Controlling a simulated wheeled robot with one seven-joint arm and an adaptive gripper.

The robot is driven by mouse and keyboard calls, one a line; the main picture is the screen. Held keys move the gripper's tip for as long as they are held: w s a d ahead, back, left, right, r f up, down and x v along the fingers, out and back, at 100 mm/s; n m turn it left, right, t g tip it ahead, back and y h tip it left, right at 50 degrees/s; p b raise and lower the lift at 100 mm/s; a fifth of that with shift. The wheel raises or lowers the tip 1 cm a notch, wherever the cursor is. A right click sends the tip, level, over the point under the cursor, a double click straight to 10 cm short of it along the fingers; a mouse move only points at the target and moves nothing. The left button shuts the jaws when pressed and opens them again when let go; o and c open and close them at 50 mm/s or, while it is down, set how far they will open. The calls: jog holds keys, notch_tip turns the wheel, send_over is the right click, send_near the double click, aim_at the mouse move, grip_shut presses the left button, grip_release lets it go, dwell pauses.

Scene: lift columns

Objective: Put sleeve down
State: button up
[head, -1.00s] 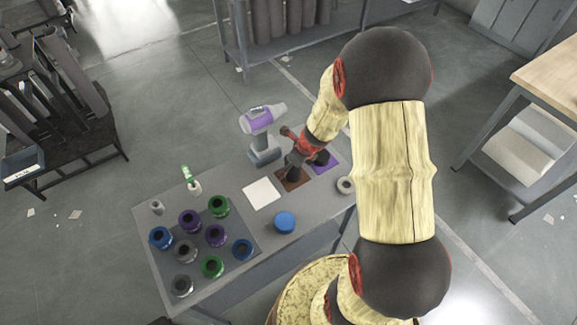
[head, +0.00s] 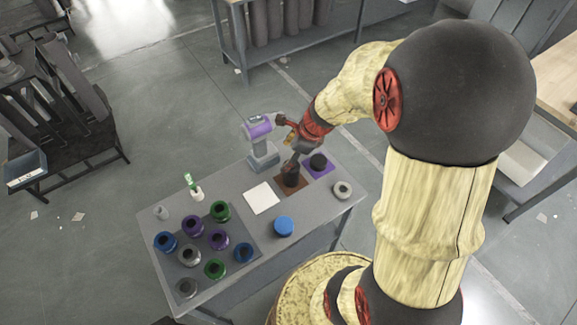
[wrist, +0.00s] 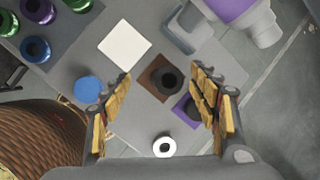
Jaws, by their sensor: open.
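In the head view the sleeve (head: 291,173) is partly covered by my gripper (head: 293,157). In the wrist view my gripper (wrist: 163,76) is open, its two fingers well apart on either side of the sleeve with clear gaps. The height between fingertips and sleeve is hard to tell. A second dark sleeve (head: 318,161) stands on the purple square (head: 326,171) to the right; in the wrist view my right finger hides part of it.
Several coloured sleeves stand on a dark mat (head: 231,262) at the left.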

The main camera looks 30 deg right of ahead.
jog(key=s+a+r+n, duration=0.3)
jog(key=a+r+n, duration=0.4)
jog(key=r+n, duration=0.25)
jog(key=s+a+r+n+h, duration=0.1)
jog(key=s+a+r+n, duration=0.1)
jog(key=s+r+n, duration=0.3)
jog(key=s+a+r+n+t, duration=0.1)
jog(key=s+a+r+n, duration=0.1)
jog(key=s+r+n, duration=0.4)
jog(key=s+n, duration=0.3)
jog(key=n, duration=0.3)
jog(key=shift+a+h, duration=0.4)
jog(key=shift+r, duration=0.1)
